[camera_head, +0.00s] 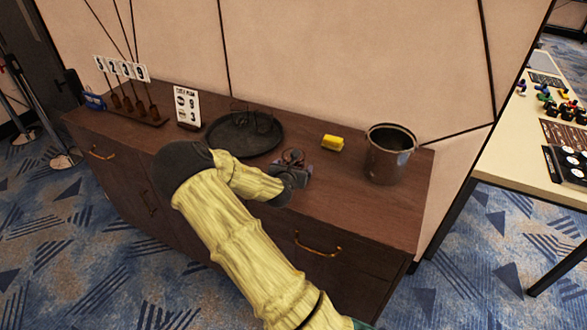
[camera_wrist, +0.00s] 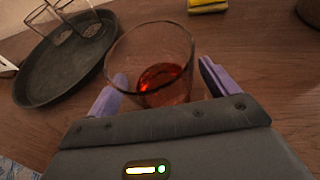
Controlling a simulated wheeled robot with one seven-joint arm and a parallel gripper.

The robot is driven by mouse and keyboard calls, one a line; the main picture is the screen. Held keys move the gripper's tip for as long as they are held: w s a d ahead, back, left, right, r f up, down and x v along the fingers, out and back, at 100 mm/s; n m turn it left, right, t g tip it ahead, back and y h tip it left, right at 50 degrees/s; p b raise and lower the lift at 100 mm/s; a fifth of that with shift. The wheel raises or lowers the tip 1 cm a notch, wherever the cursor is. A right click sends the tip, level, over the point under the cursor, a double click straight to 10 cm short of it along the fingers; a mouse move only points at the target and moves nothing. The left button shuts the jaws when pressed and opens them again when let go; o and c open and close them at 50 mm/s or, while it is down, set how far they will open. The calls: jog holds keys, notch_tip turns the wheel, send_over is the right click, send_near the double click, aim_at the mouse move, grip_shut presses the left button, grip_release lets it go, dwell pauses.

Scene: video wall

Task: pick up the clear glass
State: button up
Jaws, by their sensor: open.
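A clear glass tumbler (camera_wrist: 150,48) with red liquid in its bottom stands upright on the wooden cabinet top in the wrist view. My gripper (camera_wrist: 162,82) is open, with one purple finger on each side of the tumbler; I cannot tell whether they touch it. In the head view my gripper (camera_head: 297,172) partly hides the tumbler (camera_head: 293,156). Two empty clear glasses (camera_wrist: 82,22) stand on a dark round tray (camera_wrist: 30,95) to the left in the wrist view. They show faintly on the tray (camera_head: 218,146) in the head view.
A yellow block (camera_head: 332,142) and a metal bucket (camera_head: 388,158) stand right of my gripper on the cabinet (camera_head: 360,205). A number card (camera_head: 187,105) and a wooden rack (camera_head: 130,112) stand at the left. The wall rises close behind.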

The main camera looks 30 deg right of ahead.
dwell(0.4)
jog(key=c, duration=1.3)
jog(key=shift+r, duration=0.15)
jog(key=shift+r, duration=4.9)
